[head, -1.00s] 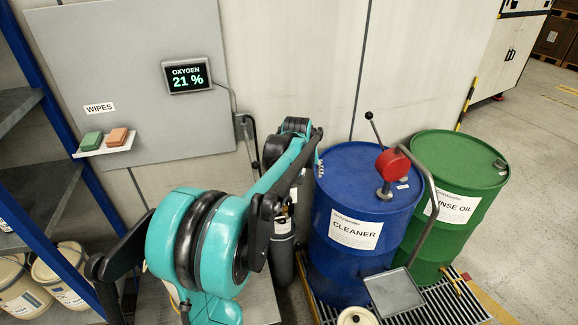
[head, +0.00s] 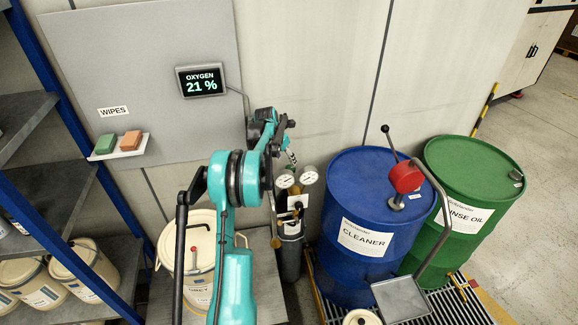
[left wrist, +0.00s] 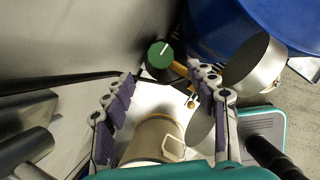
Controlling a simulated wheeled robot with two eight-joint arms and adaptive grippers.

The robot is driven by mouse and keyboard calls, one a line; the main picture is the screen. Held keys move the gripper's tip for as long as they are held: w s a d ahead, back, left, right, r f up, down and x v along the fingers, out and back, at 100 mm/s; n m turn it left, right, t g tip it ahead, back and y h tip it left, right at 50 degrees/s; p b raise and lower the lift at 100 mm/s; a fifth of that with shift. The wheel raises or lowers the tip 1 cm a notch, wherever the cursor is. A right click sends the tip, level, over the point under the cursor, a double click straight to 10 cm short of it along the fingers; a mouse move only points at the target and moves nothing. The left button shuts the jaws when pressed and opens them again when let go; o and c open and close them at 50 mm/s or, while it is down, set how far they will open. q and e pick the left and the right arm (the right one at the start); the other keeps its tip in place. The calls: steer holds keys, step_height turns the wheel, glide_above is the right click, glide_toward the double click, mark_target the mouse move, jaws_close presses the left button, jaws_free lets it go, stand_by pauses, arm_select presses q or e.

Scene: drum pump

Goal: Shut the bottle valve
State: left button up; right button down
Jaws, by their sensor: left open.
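The grey gas bottle (head: 290,262) stands against the wall, left of the blue drum, with two round white gauges (head: 284,179) at its top. The bottle's valve is hard to make out in the head view. In the left wrist view a round green knob with a white line (left wrist: 160,54), seemingly the valve, lies just beyond and between the fingertips. My left gripper (left wrist: 163,76) is open, its purple-padded fingers apart with nothing between them. In the head view the left gripper (head: 291,157) is small, above the gauges. My right gripper is not in view.
The blue CLEANER drum (head: 345,262) stands right of the bottle, with a red-headed pump (head: 405,177) on it. The green RINSE OIL drum (head: 448,152) is behind it. A white bucket (head: 204,222) stands left of the bottle. An oxygen display (head: 201,81) reads 21 %.

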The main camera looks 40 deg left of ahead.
mark_target(290, 168)
arm_select(q)
steer(key=b+x, duration=0.1)
steer(key=x, duration=0.6)
steer(key=shift+f, duration=0.15)
steer(key=c, duration=1.2)
